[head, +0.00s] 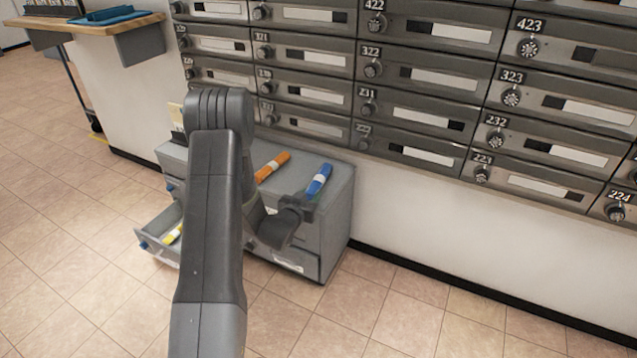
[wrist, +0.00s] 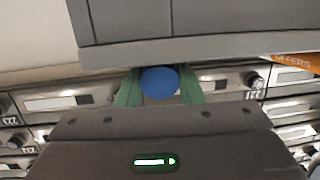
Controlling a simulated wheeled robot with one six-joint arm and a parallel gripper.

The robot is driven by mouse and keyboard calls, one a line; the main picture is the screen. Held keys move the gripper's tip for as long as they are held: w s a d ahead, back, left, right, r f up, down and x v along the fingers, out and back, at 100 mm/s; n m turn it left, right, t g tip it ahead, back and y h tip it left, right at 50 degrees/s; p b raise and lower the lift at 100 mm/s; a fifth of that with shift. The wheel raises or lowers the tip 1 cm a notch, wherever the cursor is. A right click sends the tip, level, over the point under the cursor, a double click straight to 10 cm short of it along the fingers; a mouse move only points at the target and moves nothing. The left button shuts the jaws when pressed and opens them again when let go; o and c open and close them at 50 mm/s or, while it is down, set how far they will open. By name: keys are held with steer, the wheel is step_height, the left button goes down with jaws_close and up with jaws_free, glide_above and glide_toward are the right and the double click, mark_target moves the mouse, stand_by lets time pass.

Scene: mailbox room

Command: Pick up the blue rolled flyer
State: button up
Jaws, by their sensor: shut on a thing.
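The blue rolled flyer (head: 319,180) has a pale band and shows over the right part of the grey cabinet's top (head: 335,181). My gripper (head: 306,204) is at its near end. In the wrist view, the flyer's round blue end (wrist: 160,82) sits between the two green fingers of my gripper (wrist: 158,90), which is shut on it. I cannot tell whether the flyer still touches the cabinet top.
An orange rolled flyer (head: 272,166) lies left of the blue one on the cabinet. A pulled-out drawer (head: 158,240) at lower left holds a yellow item (head: 173,234). Mailboxes (head: 430,80) line the wall behind. Floor at right is clear.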

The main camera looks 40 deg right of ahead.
steer(key=shift+r+p, duration=0.65)
steer(key=shift+r, duration=1.2)
steer(key=f+b+v, duration=0.1)
steer(key=b+v, duration=0.1)
steer(key=v, duration=0.5)
steer(key=shift+s+a+f+b, duration=0.25)
steer(key=shift+a+b, duration=0.15)
steer(key=shift+a, duration=0.1)
